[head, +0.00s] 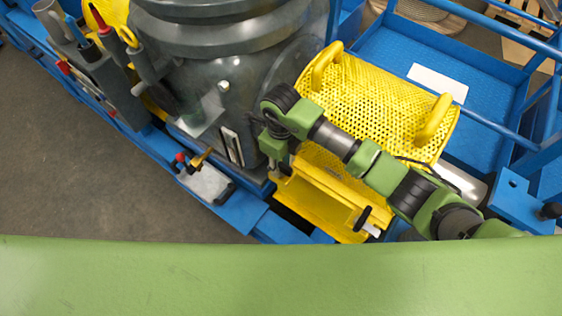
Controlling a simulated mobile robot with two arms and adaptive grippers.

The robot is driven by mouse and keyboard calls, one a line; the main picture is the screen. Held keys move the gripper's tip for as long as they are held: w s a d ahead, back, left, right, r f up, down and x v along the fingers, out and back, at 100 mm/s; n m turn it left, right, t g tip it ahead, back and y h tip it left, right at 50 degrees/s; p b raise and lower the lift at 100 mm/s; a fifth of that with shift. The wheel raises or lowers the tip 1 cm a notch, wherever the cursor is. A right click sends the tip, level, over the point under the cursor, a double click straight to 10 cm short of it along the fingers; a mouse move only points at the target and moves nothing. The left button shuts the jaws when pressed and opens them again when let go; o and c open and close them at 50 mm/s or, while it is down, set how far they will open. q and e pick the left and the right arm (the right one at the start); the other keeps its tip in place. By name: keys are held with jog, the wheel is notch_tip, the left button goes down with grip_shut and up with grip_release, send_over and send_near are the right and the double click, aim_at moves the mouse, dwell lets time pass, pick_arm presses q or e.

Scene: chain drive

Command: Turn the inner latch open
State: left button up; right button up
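A yellow perforated guard (365,110) with two yellow handles covers the chain drive, above a plain yellow lower panel (325,190). A latch with a black knob (363,216) and a pale plate shows at the panel's lower right end, the end away from the machine. My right gripper (279,169) points down at the panel's left end, beside the grey machine. The inner latch at that end is mostly hidden behind the gripper, so I cannot tell its position or whether the gripper touches it. The fingers are too small and dark to judge. My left gripper is out of view.
A large grey machine housing (230,75) stands close to the left of my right gripper. Blue frame rails (290,228) run along the front. A tool holder (115,85) and a small grey tray (205,183) sit farther left. The floor (80,170) in front is clear.

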grip_shut()
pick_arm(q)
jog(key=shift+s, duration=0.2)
